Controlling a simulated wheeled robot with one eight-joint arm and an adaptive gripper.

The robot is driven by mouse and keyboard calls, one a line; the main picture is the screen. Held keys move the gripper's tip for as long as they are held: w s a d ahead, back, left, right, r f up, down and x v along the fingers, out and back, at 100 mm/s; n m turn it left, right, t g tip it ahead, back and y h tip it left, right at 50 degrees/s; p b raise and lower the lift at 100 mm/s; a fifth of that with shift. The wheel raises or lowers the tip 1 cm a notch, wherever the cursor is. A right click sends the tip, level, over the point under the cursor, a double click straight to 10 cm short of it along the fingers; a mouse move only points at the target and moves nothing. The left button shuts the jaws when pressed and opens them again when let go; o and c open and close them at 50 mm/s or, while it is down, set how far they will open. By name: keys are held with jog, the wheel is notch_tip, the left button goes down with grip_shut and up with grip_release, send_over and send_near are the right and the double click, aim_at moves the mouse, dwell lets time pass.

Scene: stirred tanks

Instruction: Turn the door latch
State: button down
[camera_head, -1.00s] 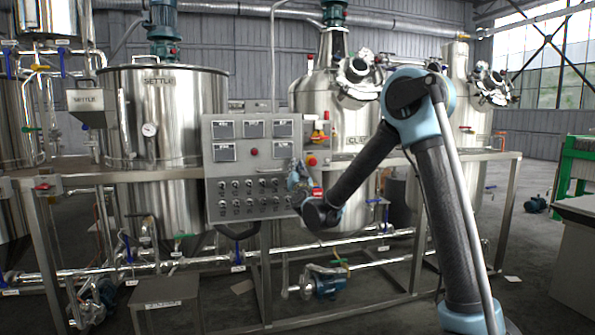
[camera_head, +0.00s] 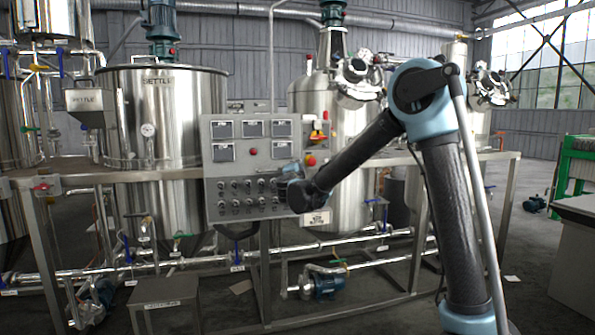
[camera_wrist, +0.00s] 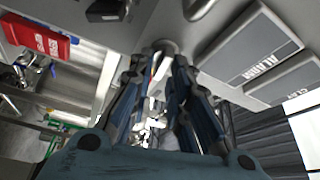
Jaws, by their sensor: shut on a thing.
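The grey control panel (camera_head: 213,165) stands at the left of my arm in the head view. My gripper (camera_head: 276,181) is at its right part, with the fingertips against or very near its face. In the wrist view my gripper (camera_wrist: 160,72) is shut on a small pale handle-like piece (camera_wrist: 157,80), which I take to be the door latch. A round grey base (camera_wrist: 165,47) shows at the fingertips on the panel face. The fingers hide most of the latch, so its exact angle cannot be told.
A red tag-like thing (camera_wrist: 40,38) is at upper left. The head view shows a red stop button (camera_head: 310,160), rows of knobs, a metal frame (camera_head: 350,163) and steel tanks (camera_head: 180,110).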

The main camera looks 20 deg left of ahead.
jog(key=shift+d+f+m+g+h, duration=0.15)
jog(key=shift+m+g, duration=0.15)
jog(key=shift+m, duration=0.45)
jog(key=shift+d+r+m+g+h, duration=0.15)
jog(key=shift+m+g, duration=0.15)
jog(key=shift+m, duration=0.45)
jog(key=shift+a+f, duration=0.15)
jog(key=c, duration=1.7)
grip_release()
jog(key=shift+w, duration=0.1)
jog(key=shift+a, duration=0.1)
jog(key=s, duration=0.4)
jog(key=s+d, duration=0.1)
jog(key=s, duration=0.3)
jog(key=s+d, duration=0.1)
jog(key=s, duration=0.2)
jog(key=shift+s, duration=0.4)
